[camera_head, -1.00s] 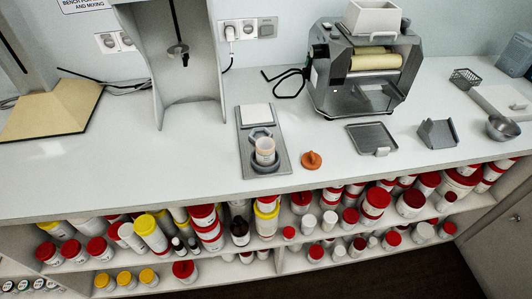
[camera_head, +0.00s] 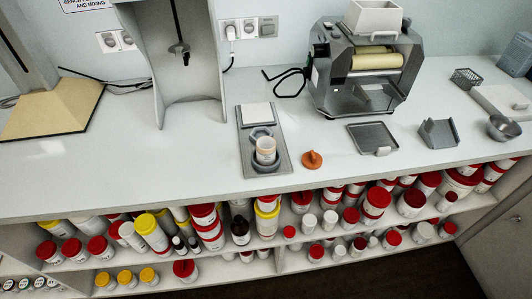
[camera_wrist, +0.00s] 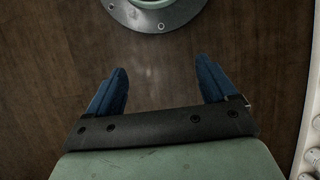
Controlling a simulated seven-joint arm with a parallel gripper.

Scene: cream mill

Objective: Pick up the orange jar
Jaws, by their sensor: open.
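A small open jar (camera_head: 266,146) with pale orange contents stands upright in a round grey holder on a grey tray (camera_head: 246,143) on the bench. An orange lid-like piece (camera_head: 312,160) with a raised knob lies on the bench just right of the tray. My gripper (camera_wrist: 162,68) shows only in the wrist view. Its two blue fingers are spread wide with nothing between them, over dark wooden floor. The jar is not in the wrist view, and my gripper is not in the head view.
A grey roller mill (camera_head: 360,75) stands behind right, with a flat grey tray (camera_head: 373,138) in front. A tall grey stand (camera_head: 185,65) is behind left. Shelves below the bench edge hold many lidded jars. The bench front left is clear.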

